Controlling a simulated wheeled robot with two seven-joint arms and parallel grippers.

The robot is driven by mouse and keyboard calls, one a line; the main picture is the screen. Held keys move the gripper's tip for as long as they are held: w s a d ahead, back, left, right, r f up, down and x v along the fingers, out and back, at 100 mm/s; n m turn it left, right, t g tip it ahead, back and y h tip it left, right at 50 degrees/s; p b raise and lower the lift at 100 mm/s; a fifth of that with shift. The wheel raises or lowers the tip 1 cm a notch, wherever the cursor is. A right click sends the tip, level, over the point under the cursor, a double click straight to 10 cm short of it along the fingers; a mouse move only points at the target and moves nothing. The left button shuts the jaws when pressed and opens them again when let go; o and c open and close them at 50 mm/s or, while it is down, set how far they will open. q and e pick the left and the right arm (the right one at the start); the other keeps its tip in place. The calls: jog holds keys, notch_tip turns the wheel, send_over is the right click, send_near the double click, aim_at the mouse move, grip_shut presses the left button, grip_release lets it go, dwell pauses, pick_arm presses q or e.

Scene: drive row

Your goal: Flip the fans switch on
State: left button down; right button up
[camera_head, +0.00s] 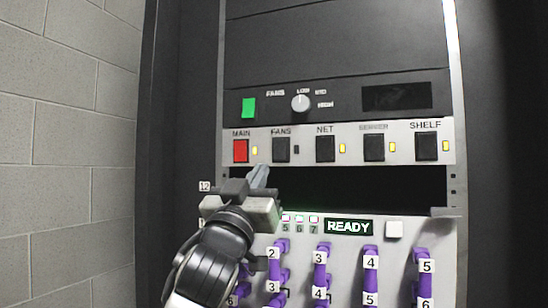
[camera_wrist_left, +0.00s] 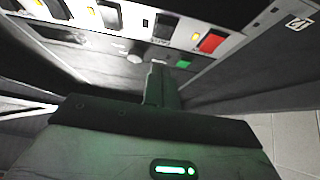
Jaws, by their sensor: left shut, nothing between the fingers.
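The fans switch (camera_head: 281,149) is a black rocker under the label FANS in the grey switch strip. The small lamp (camera_head: 297,149) at its right is dark. The switch also shows in the left wrist view (camera_wrist_left: 163,28), at the top right beside the red one. My left gripper (camera_head: 262,170) is shut and empty. Its fingertips are just below the strip, down and left of the fans switch, and appear apart from it. The closed fingers also show in the left wrist view (camera_wrist_left: 155,78). My right gripper is not in view.
The red main switch (camera_head: 240,151) is left of the fans switch, its lamp lit amber. Net (camera_head: 325,149), another black switch (camera_head: 374,148) and shelf (camera_head: 426,147) have lit lamps. A fans knob (camera_head: 300,103) is above. A dark open slot and purple-handled modules (camera_head: 323,262) are below.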

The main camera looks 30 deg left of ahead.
aim_at(280, 152)
pick_arm(q)
jog(key=w+r, duration=0.1)
jog(key=w, duration=0.1)
jog(key=w+a+p, duration=0.1)
jog(key=w, duration=0.1)
jog(key=w+r+p, duration=0.1)
jog(key=w, duration=0.1)
jog(key=shift+w+a+r, duration=0.3)
jog(key=shift+w+r, duration=0.05)
jog(key=shift+w+a+f, duration=0.1)
jog(key=shift+w+f, duration=0.05)
jog(key=shift+w, duration=0.35)
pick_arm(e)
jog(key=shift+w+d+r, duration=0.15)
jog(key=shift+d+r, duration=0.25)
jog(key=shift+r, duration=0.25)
